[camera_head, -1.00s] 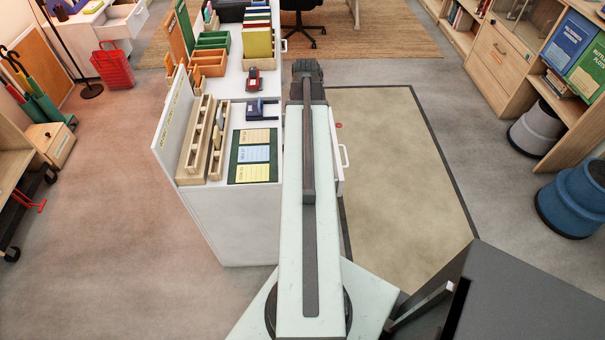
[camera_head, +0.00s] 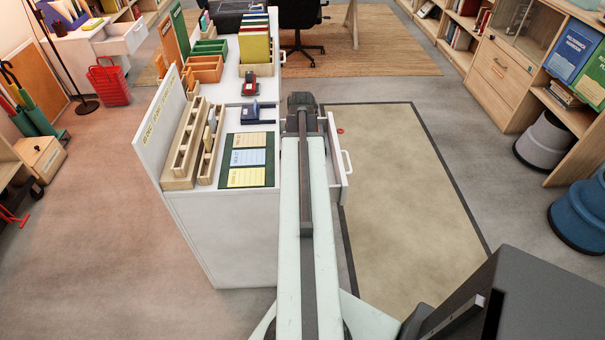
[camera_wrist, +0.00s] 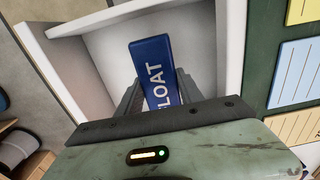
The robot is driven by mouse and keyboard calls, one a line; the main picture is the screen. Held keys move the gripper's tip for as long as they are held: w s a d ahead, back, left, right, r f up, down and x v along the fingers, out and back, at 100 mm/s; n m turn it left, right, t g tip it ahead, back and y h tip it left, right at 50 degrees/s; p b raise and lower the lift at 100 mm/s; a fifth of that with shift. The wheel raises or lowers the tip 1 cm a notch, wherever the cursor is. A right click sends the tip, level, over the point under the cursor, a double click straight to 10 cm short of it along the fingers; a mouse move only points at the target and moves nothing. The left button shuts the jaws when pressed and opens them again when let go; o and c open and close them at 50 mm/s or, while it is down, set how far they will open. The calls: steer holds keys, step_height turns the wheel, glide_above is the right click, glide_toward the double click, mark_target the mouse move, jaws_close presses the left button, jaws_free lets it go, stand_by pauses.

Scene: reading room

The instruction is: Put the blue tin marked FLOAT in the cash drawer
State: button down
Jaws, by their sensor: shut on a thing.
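The blue tin (camera_wrist: 152,62) with white lettering, of which "LOAT" reads clearly, is between the fingers of my gripper (camera_wrist: 158,80) in the wrist view. My gripper is shut on it. Behind the tin is the open white cash drawer (camera_wrist: 62,75), with a pale, bare-looking interior. The tin appears over the drawer's opening; its height above the floor of the drawer I cannot tell. In the head view the drawer (camera_head: 337,150) sticks out from the desk's right side, partly hidden by my arm. The tin and fingertips are hidden there.
The white desk (camera_head: 225,235) holds a green board with cards (camera_head: 246,178), wooden racks (camera_head: 185,150), a dark blue item (camera_head: 250,112) and a red-and-black item (camera_head: 250,84). A beige rug (camera_head: 390,190) lies to the right. Blue stool (camera_head: 582,215) and shelves stand farther right.

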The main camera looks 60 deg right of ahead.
step_height(320, 180, down, 3)
steer(key=shift+f+b, duration=0.2)
steer(key=shift+b, duration=0.95)
steer(key=shift+r, duration=0.25)
steer(key=shift+f, duration=0.2)
steer(key=c, duration=0.8)
jaws_free()
steer(key=shift+o, duration=0.2)
steer(key=shift+r, duration=0.1)
step_height(320, 180, up, 12)
steer(key=p, duration=1.2)
steer(key=shift+r+p, duration=0.25)
steer(key=shift+p, duration=0.1)
steer(key=shift+f, duration=0.1)
